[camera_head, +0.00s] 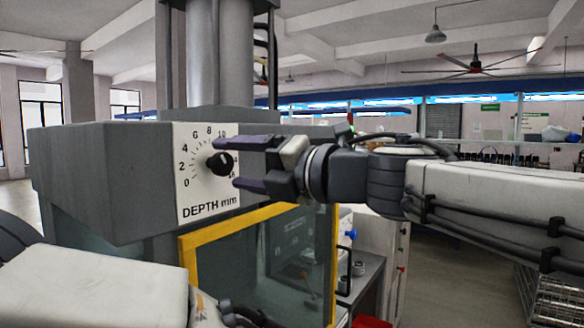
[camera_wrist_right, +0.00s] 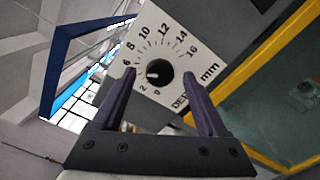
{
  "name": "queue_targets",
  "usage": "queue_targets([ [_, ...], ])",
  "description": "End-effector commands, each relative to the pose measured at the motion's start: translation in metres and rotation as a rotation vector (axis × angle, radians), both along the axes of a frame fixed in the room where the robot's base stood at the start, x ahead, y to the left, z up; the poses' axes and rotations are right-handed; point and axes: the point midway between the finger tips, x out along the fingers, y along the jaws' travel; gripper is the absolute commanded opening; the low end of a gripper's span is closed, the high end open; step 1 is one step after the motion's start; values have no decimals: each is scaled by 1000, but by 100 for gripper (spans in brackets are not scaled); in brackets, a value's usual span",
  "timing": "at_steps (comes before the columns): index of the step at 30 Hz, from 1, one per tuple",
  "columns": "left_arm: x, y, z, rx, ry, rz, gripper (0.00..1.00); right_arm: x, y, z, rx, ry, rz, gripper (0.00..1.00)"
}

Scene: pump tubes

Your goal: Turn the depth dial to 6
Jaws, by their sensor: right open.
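The depth dial is a black round knob (camera_head: 219,163) on a white scale plate (camera_head: 206,199) marked "DEPTH mm", on the front of a grey machine head (camera_head: 110,180). In the right wrist view the knob (camera_wrist_right: 160,72) has a white mark on its left side, between the 2 and the 6; the left finger covers the scale there. My right gripper (camera_head: 228,162) is open in front of the plate. In the right wrist view its two dark fingers (camera_wrist_right: 158,77) stand on either side of the knob, with gaps to it. My left arm shows at bottom left; its gripper is out of view.
A yellow-framed clear guard (camera_head: 188,262) is below the machine head. A thick grey column (camera_head: 219,55) rises above it. Behind at right are a grey bench (camera_head: 368,275) and a wire rack (camera_head: 553,300). Open floor lies between them.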

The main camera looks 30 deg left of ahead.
Motion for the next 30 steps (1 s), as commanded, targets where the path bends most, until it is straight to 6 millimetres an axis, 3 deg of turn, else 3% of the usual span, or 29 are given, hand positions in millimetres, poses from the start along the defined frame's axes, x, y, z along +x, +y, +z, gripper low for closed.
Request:
queue_targets([
  [6, 0, 0, -16, 0, 0, 0, 0, -2, -46, -3, 1, -2, -6, 76],
  [13, 0, 0, -24, 0, 0, 0, 0, -5, -79, -2, -1, -1, -4, 76],
  [30, 0, 0, -24, 0, 0, 0, 0, -7, -86, -1, -2, 1, 0, 76],
])
